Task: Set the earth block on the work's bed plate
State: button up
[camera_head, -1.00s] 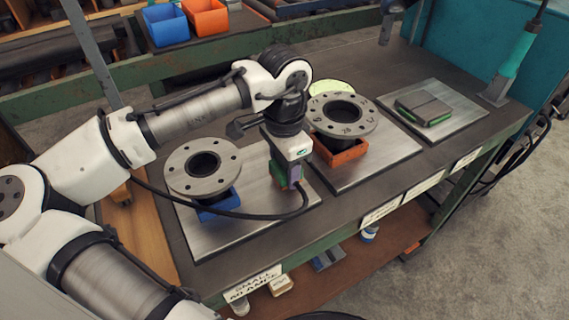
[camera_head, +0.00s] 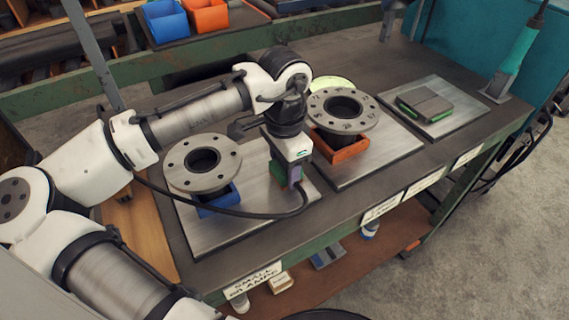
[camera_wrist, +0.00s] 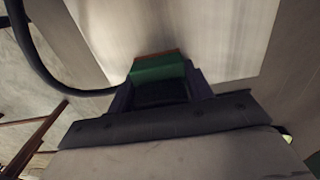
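The green earth block (camera_wrist: 158,68), with a brown edge at its far end, sits between the two dark fingers of my gripper (camera_wrist: 160,92) in the wrist view. The gripper is shut on it. In the head view, my gripper (camera_head: 287,176) points down over the front right part of the left steel bed plate (camera_head: 235,232), right of the flanged pipe (camera_head: 202,162) on its blue support. The green block (camera_head: 277,173) shows low at the gripper, close to the plate. I cannot tell whether it touches the plate.
A second flanged pipe (camera_head: 343,111) on an orange support stands on the middle plate (camera_head: 385,153). A right plate (camera_head: 455,112) bears a grey and green piece (camera_head: 426,103). A black cable (camera_head: 240,213) loops across the left plate to the gripper. Labels line the bench front.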

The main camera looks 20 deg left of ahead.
jog(key=o, duration=0.5)
jog(key=shift+o, duration=0.2)
jog(key=shift+r, duration=0.1)
notch_tip(320, 180, up, 23)
jog(key=p, duration=1)
jog(key=shift+f+p, duration=0.2)
jog(key=shift+p, duration=0.1)
